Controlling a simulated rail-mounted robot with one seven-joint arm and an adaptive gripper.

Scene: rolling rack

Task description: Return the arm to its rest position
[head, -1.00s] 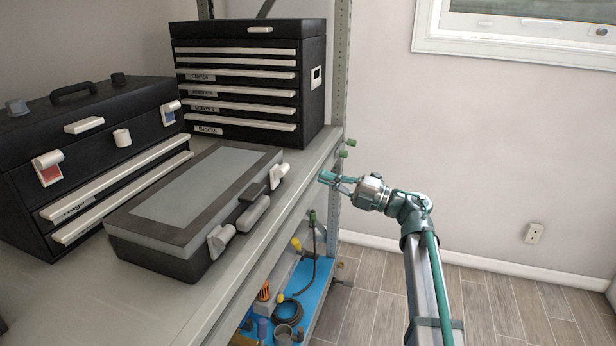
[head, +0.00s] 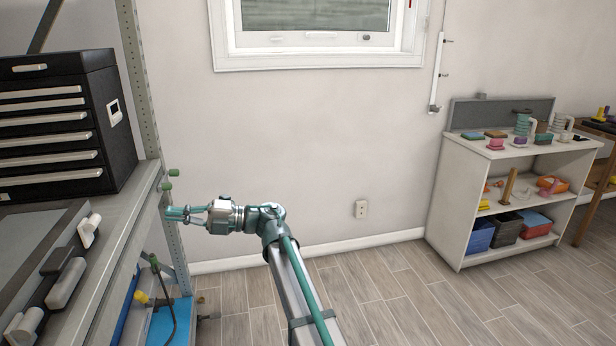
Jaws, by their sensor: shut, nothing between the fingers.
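My gripper (head: 186,214) is at the end of my teal and silver arm, left of centre in the head view. It points left toward the edge of the metal rack (head: 136,236). Its fingers are shut and hold nothing. The fingertips show close to the rack's corner post in the picture; I cannot tell whether they touch it. The arm reaches up from the bottom of the view with a bend at the wrist.
A black drawer chest (head: 62,130) and a grey-topped case (head: 48,262) sit on the rack. A blue lower shelf (head: 172,322) holds a hose. A white shelf unit (head: 450,205) stands right. The wood floor (head: 420,300) between is clear.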

